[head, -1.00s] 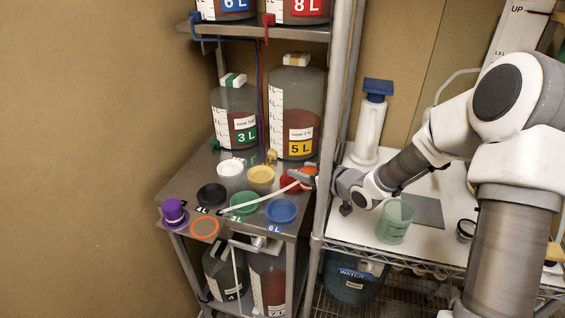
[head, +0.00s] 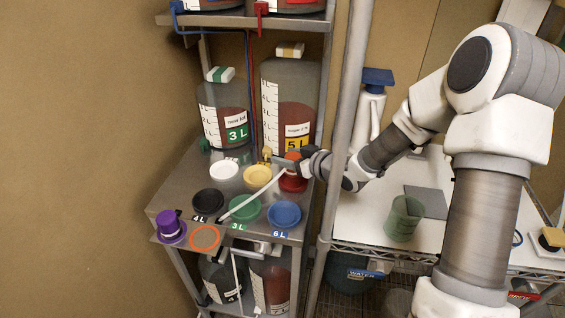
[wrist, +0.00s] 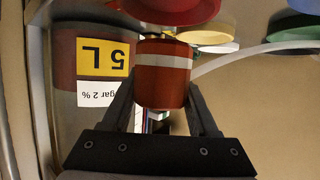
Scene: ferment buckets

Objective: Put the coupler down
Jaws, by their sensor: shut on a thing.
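The coupler (wrist: 164,78) is a red cylinder with a pale band. In the wrist view it sits between the two dark fingers of my gripper (wrist: 163,108), which is shut on it. In the head view my gripper (head: 284,157) is at the right side of the steel shelf, in front of the 5 L bucket (head: 289,104) and near its yellow spigot (head: 266,154). A white hose (head: 252,195) runs from the held coupler down to the left across the lids. Whether the coupler touches the red lid (head: 294,183) beside it is unclear.
White, yellow, black, green (head: 245,209) and blue lids crowd the shelf (head: 181,181). A purple piece (head: 168,225) and an orange-rimmed disc (head: 205,238) lie at its front left. A metal post (head: 342,130) stands right of the shelf. A green cup (head: 404,218) is on the white table.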

